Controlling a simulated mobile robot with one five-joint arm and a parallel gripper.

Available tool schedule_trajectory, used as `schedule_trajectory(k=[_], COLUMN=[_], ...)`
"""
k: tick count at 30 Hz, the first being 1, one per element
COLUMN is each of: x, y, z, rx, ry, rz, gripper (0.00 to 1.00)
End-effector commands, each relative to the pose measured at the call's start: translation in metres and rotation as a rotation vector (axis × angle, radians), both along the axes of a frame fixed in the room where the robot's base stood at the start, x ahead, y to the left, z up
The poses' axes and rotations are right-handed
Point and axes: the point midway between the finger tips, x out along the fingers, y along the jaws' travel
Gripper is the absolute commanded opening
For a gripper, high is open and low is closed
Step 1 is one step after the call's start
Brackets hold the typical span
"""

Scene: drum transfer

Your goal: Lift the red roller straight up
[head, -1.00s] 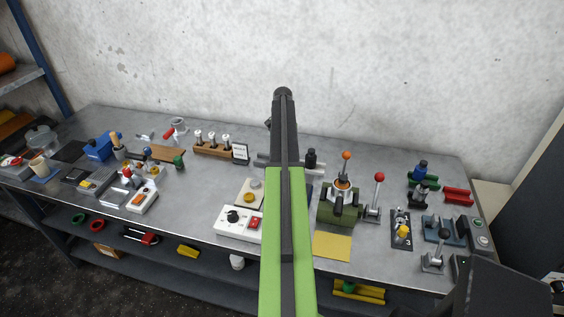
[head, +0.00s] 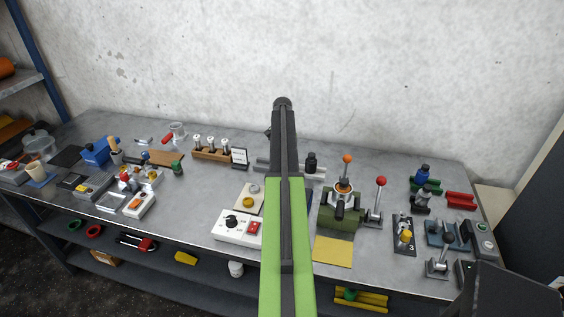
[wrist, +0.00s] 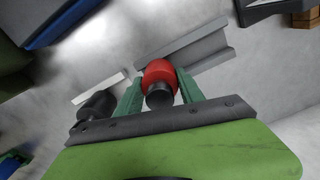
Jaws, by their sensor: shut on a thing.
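The red roller (wrist: 159,74) shows in the wrist view, with a black end piece facing the camera. My gripper (wrist: 161,88) is shut on it, one green finger on each side. A grey angled rail or cradle (wrist: 192,50) lies just beyond the roller. I cannot tell whether the roller touches it or is clear of it. In the head view my arm hides the roller and the gripper. A grey piece (head: 263,163) of what may be the same rail shows beside the arm.
A black knobbed object (wrist: 97,105) stands left of the gripper in the wrist view. In the head view, a green machine with an orange-knobbed lever (head: 341,208), a red-knobbed lever (head: 379,196) and a white control box (head: 238,228) stand near my arm. A yellow pad (head: 333,251) lies in front.

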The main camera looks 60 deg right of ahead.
Motion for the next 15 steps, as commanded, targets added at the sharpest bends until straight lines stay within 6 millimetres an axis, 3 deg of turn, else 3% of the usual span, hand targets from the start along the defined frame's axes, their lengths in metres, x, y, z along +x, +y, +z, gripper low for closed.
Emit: schedule_trajectory(k=[9, 15], x=[0.0, 0.0], y=[0.0, 0.0], z=[0.002, 0.026], rx=[0.0, 0.0], ry=[0.001, 0.001], rz=[0.0, 0.0], gripper=[0.0, 0.0])
